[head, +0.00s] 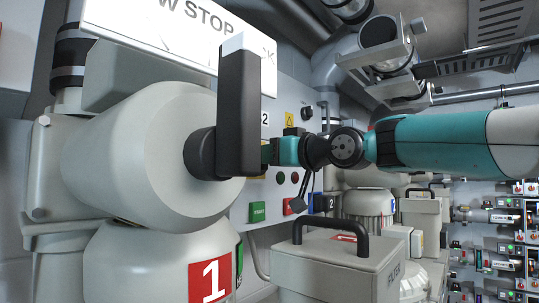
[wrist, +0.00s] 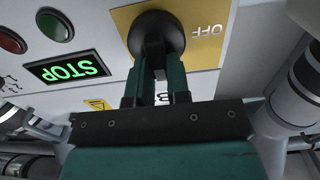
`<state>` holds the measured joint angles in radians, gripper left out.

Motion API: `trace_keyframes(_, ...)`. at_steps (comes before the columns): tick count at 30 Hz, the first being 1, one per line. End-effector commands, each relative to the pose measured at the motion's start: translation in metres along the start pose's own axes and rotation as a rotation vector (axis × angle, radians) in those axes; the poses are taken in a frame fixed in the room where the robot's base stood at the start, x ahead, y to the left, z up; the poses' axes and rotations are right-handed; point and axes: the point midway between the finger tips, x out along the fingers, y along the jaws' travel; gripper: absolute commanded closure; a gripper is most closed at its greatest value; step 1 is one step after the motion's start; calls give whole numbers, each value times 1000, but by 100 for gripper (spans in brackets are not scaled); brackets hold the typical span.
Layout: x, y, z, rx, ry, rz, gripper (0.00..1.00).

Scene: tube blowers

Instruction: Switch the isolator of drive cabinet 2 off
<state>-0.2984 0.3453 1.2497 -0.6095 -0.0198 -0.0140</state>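The isolator in the wrist view is a round black knob (wrist: 156,34) on a yellow plate (wrist: 205,50). The word OFF shows upside down on the plate, right of the knob. My gripper (wrist: 158,70) reaches the knob from below in that view. Its two teal fingers stand close together, one on each side of the knob's dark grip, and look closed on it. The fingers and grip hide which way the knob points. In the head view my gripper (head: 270,152) is at the panel marked 2 (head: 265,118), its tips and the isolator hidden behind a dark upright plate.
A lit green STOP display (wrist: 68,68), a red lamp (wrist: 10,40) and a green lamp (wrist: 55,25) sit left of the isolator. Blower 1 (head: 140,150) stands large at left in the head view. A grey box with a black handle (head: 340,262) stands below my arm.

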Motion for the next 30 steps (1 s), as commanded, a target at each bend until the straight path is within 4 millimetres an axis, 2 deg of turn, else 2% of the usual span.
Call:
trace_keyframes(14, 0, -2, 2, -68, 2, -1, 100)
trace_keyframes(20, 0, -4, 4, -202, 3, -1, 100)
trace_keyframes(30, 0, -10, 6, -519, 4, -1, 100)
